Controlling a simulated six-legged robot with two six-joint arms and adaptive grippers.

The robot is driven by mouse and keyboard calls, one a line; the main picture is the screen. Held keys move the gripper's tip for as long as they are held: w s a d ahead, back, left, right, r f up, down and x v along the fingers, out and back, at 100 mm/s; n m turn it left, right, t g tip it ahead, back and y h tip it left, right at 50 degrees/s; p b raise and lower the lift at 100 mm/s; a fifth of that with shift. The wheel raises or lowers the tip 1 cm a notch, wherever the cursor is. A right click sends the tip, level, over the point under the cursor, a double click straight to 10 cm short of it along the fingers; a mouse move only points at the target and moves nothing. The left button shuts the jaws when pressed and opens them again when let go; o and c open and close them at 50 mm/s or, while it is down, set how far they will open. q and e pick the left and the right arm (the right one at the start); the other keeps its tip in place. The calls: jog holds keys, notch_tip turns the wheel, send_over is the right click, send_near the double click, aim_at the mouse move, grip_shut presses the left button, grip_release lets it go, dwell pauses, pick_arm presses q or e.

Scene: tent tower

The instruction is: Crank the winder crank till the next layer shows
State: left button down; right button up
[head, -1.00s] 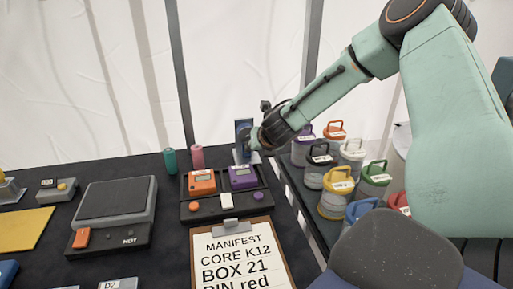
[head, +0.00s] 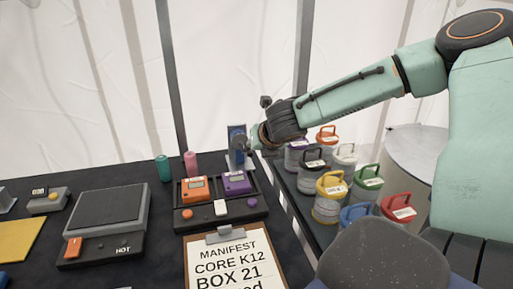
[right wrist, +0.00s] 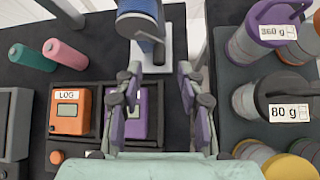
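The winder (head: 236,140) stands at the back right of the dark table, a blue upright piece in the head view. In the right wrist view it shows as a blue wound spool (right wrist: 137,24) on a pale base, with a grey crank part (right wrist: 152,45) on its near side. My right gripper (right wrist: 160,72) is open, its two fingers apart with nothing seen between them, just short of the winder. In the head view my right gripper (head: 256,142) covers part of the winder. My left gripper is not in view.
A rack with an orange box (head: 194,189) and a purple box (head: 236,182) stands close in front of the winder. Several lidded jars (head: 331,190) crowd the right side.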

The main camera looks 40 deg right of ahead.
jog(key=shift+s+a+r, duration=0.2)
jog(key=shift+s+r, duration=0.1)
